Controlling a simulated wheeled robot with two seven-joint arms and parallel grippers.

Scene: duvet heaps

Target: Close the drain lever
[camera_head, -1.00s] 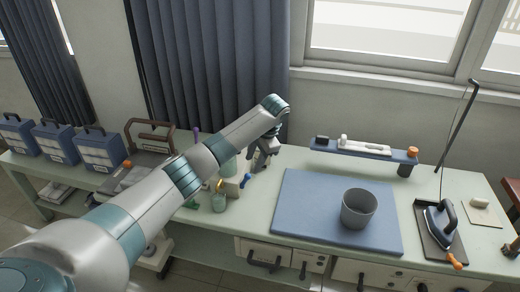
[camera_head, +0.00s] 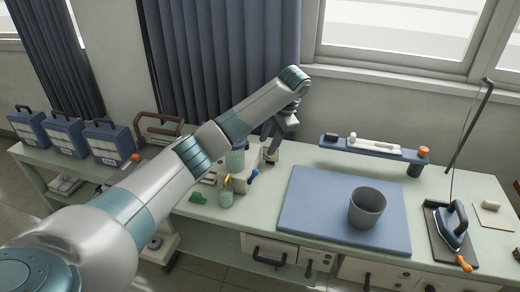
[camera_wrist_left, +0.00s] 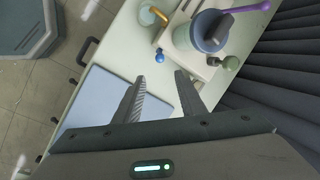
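A small apparatus stands on the pale green bench, with a white base (camera_head: 241,182) and a teal vessel (camera_head: 235,161). In the left wrist view its vessel has a blue-grey lid (camera_wrist_left: 208,30). A blue-knobbed lever (camera_head: 255,174) sticks out at its side, and the blue knob also shows in the left wrist view (camera_wrist_left: 160,56). I cannot tell for certain that this is the drain lever. My left gripper (camera_head: 272,150) is just right of and behind the apparatus. In the left wrist view its fingers (camera_wrist_left: 160,78) are apart and empty, clear of the blue knob. My right gripper is out of view.
A blue mat (camera_head: 310,226) with a grey cup (camera_head: 367,208) lies to the right. A shelf (camera_head: 368,153), an iron (camera_head: 452,228) and blue boxes (camera_head: 108,145) are farther off. A small jar (camera_head: 226,198) stands in front of the apparatus. Curtains hang behind.

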